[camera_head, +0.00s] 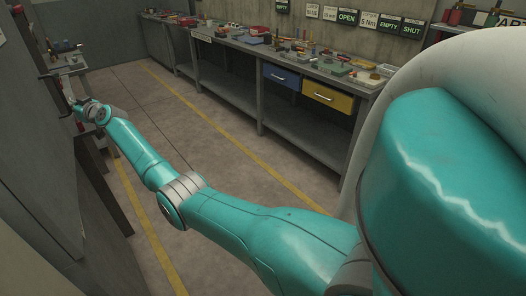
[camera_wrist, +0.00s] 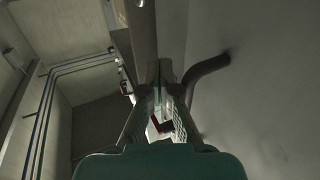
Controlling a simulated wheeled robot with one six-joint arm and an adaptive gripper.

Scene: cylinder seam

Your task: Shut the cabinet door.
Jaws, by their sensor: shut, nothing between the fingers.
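A large grey panel, which looks like the cabinet door (camera_head: 38,150), stands upright along the left edge of the head view. It also fills the right side of the wrist view (camera_wrist: 265,100). A dark curved handle (camera_wrist: 207,69) sticks out from it. My gripper (camera_head: 71,103) is at the panel's right side, at the end of my outstretched arm. In the wrist view my gripper (camera_wrist: 166,72) is shut and empty, with its fingers just left of the handle. I cannot tell whether they touch it. How far the door stands open is not clear.
A long workbench (camera_head: 245,48) with tools, a blue drawer (camera_head: 282,77) and a yellow drawer (camera_head: 327,97) runs along the far wall. A smaller bench (camera_head: 68,62) stands behind my gripper. The floor (camera_head: 205,130) between is clear. Pipes (camera_wrist: 75,66) run along a wall in the wrist view.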

